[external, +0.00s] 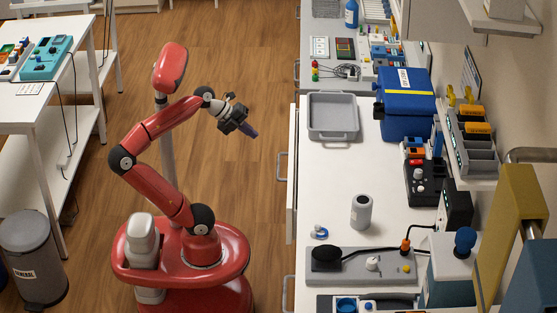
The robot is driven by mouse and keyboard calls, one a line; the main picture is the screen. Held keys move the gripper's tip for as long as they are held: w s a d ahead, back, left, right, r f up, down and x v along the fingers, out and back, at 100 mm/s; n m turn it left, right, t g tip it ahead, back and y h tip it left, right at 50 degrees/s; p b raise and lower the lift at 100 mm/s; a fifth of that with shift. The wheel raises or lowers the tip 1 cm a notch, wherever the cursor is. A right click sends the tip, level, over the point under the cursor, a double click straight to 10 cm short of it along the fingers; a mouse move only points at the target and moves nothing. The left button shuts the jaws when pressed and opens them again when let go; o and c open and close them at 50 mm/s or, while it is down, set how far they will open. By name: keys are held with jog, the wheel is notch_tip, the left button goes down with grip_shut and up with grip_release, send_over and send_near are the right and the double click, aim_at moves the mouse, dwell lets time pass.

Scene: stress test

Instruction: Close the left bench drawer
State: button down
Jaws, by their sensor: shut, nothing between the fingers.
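The white bench (335,200) runs down the right of the external view. A white drawer front (291,190) juts slightly past its near edge, with a grey bar handle (281,166). How far that drawer is out is hard to tell from above, and its inside is hidden. Another handle (286,293) shows lower along the same edge. I cannot tell from this view which drawer counts as the left one. My gripper (252,133) is shut and empty, in the air over the floor, left of the drawer front and apart from it.
Wooden floor (240,60) lies clear between my arm and the bench. A bin (36,260) and white table (40,105) are at left.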

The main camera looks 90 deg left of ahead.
jog(key=w+r+x, duration=0.2)
jog(key=x, duration=0.9)
jog(key=shift+w+f, duration=0.1)
jog(key=shift+f, duration=0.05)
jog(key=w+b, duration=0.2)
jog(key=w, duration=0.2)
jog(key=shift+w+f, duration=0.15)
jog(key=shift+r, duration=0.25)
jog(key=shift+w, duration=0.1)
